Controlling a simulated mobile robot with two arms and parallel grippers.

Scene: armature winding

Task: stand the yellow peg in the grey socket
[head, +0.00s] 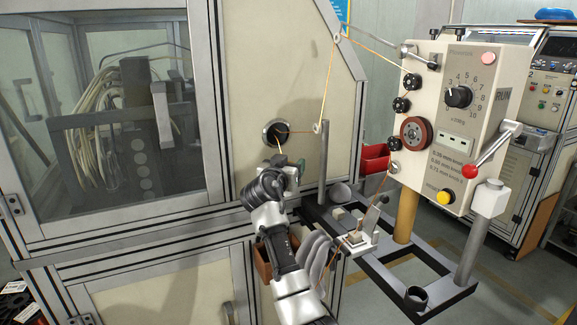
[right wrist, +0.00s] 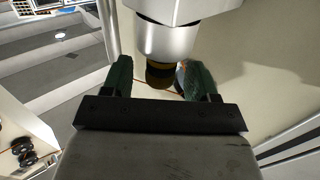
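The yellow peg (head: 405,217) is a tan-yellow cylinder, upright below the control box at the frame's back right. The grey socket (head: 416,297) looks like a dark, open ring on the black frame's front corner; the peg is apart from it. My right gripper (head: 286,166) is left of both, in front of the round hole in the cabinet panel. In the right wrist view its green fingers (right wrist: 160,85) are spread. My left gripper is out of view.
The control box (head: 455,120) with a red-knobbed lever stands above the frame. An orange wire runs from its guides to the panel hole (head: 277,134).

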